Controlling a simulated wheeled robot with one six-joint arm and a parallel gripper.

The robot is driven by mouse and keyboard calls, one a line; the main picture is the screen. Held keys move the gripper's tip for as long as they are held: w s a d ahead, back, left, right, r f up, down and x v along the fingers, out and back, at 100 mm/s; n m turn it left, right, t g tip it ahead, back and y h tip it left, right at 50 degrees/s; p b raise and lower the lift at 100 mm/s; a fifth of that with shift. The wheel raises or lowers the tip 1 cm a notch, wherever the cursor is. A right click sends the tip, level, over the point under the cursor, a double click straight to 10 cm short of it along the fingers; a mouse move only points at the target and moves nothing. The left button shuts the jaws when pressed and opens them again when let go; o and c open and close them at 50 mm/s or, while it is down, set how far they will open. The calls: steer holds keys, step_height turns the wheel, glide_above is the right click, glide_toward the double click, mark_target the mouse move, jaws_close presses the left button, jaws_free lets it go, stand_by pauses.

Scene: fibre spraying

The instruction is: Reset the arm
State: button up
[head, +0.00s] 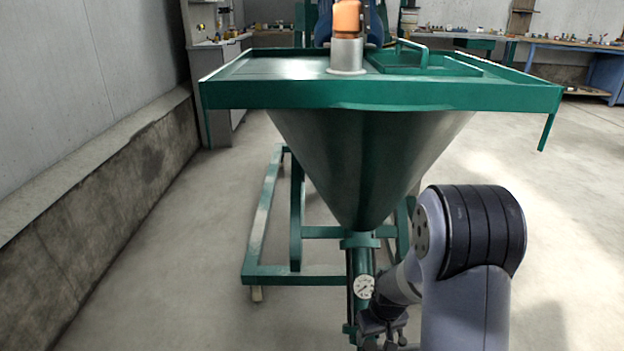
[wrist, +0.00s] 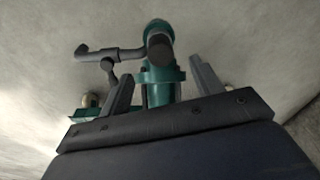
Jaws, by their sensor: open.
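My gripper (wrist: 160,70) is open in the wrist view, with its two grey fingers apart. A green pipe (wrist: 158,92) shows beyond and between the fingers, and I cannot tell how far off it is. A dark valve handle (wrist: 110,54) sticks out to the left of the pipe. In the head view my grey arm (head: 467,310) reaches in from the lower right towards the pipe below the hopper. Its end is partly hidden there among dark parts near the pressure gauge (head: 364,287). Nothing is seen held in the fingers.
The green hopper machine (head: 370,165) stands directly ahead on a green frame (head: 262,225). An orange and silver motor (head: 347,40) sits on top. A wall (head: 100,190) runs along the left. Workbenches (head: 570,44) stand at the back. Floor right of the machine is clear.

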mark_target(370, 347)
steer(key=f+b, duration=0.1)
steer(key=f, duration=0.1)
steer(key=w+f+b, duration=0.1)
steer(key=f, duration=0.2)
steer(key=f+b, duration=0.1)
steer(key=f, duration=0.2)
steer(key=shift+w+a+f, duration=0.15)
steer(key=shift+f, duration=0.1)
step_height(370, 347, up, 12)
steer(key=p, duration=0.9)
steer(key=shift+f, duration=0.15)
